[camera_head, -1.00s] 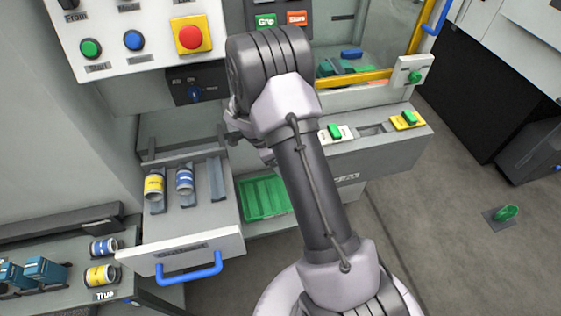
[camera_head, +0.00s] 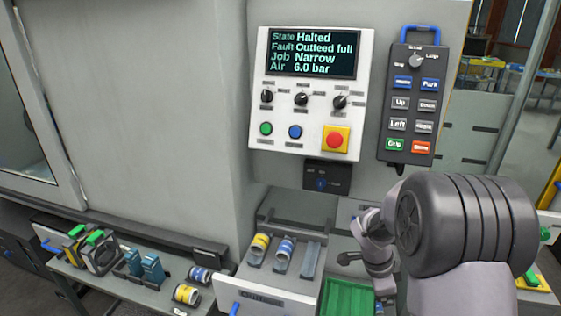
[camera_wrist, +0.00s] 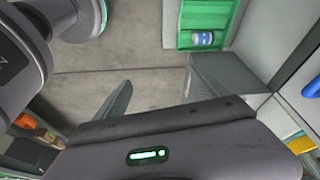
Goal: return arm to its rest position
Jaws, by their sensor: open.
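My arm shows at the lower right of the head view, its big dark joint (camera_head: 465,225) in front of the machine. My gripper (camera_head: 350,258) is small and partly hidden there, left of that joint, near the open drawer and above the green tray (camera_head: 348,302). In the wrist view, my gripper's body with a green light fills the bottom, and one dark finger (camera_wrist: 117,100) sticks out. The jaws are open, and I see nothing held. The wrist view also shows a green tray (camera_wrist: 222,14) with a blue-and-white can (camera_wrist: 202,38).
The open drawer (camera_head: 265,295) holds a yellow can (camera_head: 259,246) and a blue can (camera_head: 284,250). A side bench (camera_head: 130,290) carries more cans and parts. The control panel screen (camera_head: 313,54) reads Halted, Outfeed full. A button pendant (camera_head: 412,105) hangs to its right.

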